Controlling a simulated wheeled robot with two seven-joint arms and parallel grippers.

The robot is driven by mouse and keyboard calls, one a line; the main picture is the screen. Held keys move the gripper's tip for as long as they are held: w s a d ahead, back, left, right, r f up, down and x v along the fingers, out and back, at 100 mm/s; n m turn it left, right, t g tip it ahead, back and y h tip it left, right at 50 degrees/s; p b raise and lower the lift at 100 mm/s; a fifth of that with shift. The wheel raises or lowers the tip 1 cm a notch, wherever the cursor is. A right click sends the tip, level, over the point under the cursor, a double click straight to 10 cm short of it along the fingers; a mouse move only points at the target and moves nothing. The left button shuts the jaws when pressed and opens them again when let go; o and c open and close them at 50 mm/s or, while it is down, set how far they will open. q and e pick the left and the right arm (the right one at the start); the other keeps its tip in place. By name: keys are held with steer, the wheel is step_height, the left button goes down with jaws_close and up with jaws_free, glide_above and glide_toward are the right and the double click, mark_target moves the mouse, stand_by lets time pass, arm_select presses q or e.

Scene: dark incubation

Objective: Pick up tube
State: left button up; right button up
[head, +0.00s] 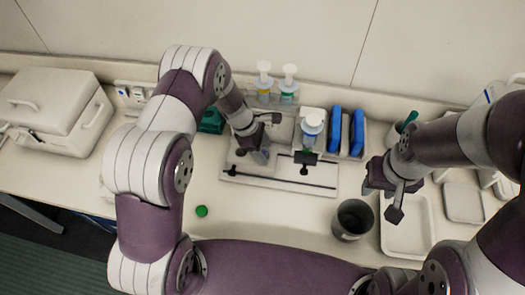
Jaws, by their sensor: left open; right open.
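I cannot make out a tube clearly. A small green round cap (202,211) lies on the bench left of the middle, and any tube under it cannot be made out. My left gripper (264,143) is open above the left part of a pale rack-like stand (235,180), with its finger area partly hidden by its own wrist.
Bottles with yellow (264,87) and teal (288,87) bands stand at the back. A white lidded box (55,105) stands far left. Bench around the green cap is clear.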

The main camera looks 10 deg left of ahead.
arm_select(q)
steer(key=shift+d+f, duration=0.1)
steer(key=shift+d, duration=0.1)
steer(key=c, duration=1.1)
jaws_close()
steer(key=shift+w, duration=0.1)
